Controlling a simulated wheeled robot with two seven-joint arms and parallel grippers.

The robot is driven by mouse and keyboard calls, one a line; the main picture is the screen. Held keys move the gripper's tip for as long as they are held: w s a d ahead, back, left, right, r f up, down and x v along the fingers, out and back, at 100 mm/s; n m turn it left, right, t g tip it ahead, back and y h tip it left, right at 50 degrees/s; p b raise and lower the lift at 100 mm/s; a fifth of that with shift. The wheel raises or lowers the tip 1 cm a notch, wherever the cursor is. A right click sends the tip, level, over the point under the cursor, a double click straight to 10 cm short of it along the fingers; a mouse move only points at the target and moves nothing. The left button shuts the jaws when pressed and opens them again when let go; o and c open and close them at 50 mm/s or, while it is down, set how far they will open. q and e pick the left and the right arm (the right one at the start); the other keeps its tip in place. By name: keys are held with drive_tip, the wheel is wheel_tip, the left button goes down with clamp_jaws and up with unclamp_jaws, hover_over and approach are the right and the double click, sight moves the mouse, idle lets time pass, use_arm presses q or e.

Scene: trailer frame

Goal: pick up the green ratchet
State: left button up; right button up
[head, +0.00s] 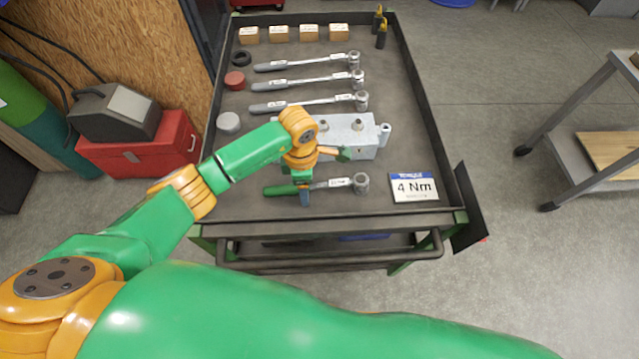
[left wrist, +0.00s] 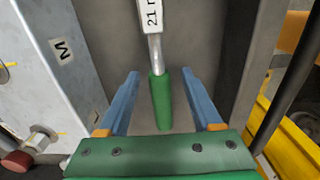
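The green ratchet (head: 336,184) lies on the cart top near its front edge, with its green handle to the left and its metal socket head to the right. In the left wrist view its green handle (left wrist: 161,100) points towards me, with a white label on the shaft. My left gripper (head: 304,198) is over the handle in the head view. In the left wrist view the blue fingers of the left gripper (left wrist: 166,100) are open, one on each side of the handle and apart from it. My right gripper is not in view.
A grey metal block (head: 366,140) stands just behind the ratchet. Several grey-handled ratchets, such as one (head: 310,103), lie farther back. A sign reading 4 Nm (head: 413,187) is at the right. The cart (head: 419,98) has a raised rim.

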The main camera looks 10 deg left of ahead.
use_arm(q)
clamp_jaws()
idle(1.2)
